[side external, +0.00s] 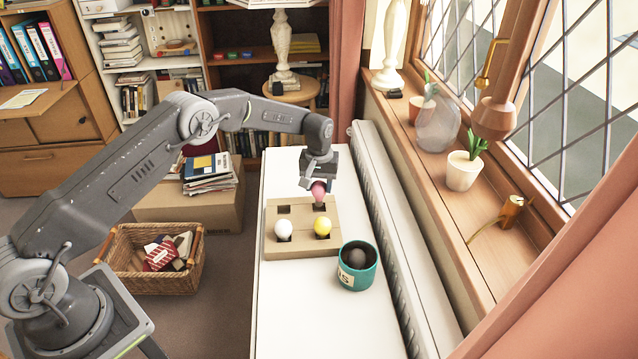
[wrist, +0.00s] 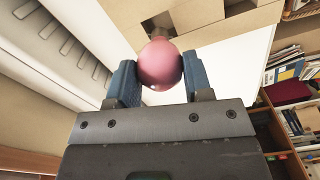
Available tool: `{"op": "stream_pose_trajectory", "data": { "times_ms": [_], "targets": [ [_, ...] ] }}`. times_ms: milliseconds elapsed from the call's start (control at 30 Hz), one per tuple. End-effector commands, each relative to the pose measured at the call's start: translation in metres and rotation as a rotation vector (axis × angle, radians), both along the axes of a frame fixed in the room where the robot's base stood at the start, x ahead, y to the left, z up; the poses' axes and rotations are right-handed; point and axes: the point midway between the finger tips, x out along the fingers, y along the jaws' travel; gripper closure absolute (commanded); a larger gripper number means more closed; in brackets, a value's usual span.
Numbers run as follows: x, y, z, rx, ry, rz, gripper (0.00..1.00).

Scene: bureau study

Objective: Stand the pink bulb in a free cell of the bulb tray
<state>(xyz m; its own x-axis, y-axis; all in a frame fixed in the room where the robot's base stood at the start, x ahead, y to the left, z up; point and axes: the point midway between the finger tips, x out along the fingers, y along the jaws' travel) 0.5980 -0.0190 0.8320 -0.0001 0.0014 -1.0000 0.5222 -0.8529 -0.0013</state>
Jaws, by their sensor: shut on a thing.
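The pink bulb (side external: 319,191) is held in my gripper (side external: 319,182), over the back right part of the bulb tray (side external: 302,247). In the wrist view the pink bulb (wrist: 160,64) sits between the two blue-grey fingers of my gripper (wrist: 160,80), its round end towards the camera. The tan tray has a white bulb (side external: 283,229) in its front left cell and a yellow bulb (side external: 322,226) in its front right cell. The back left cell (side external: 284,209) is empty. The back right cell (side external: 320,207) shows dark just below the pink bulb; I cannot tell whether the bulb's lower end enters it.
A teal mug (side external: 358,276) with a dark round thing inside stands in front of the tray at the right. A white radiator (side external: 385,220) runs along the right side of the white table (side external: 300,310). The table front is clear.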

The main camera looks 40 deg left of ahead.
Motion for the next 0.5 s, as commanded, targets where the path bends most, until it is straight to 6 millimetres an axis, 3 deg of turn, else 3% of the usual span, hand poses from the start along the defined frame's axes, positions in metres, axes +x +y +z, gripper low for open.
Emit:
{"op": "stream_pose_trajectory", "data": {
  "times_ms": [500],
  "targets": [
    [0.0, 0.0, -0.0054, 0.0, 0.0, 0.0, 0.71]
  ]
}}
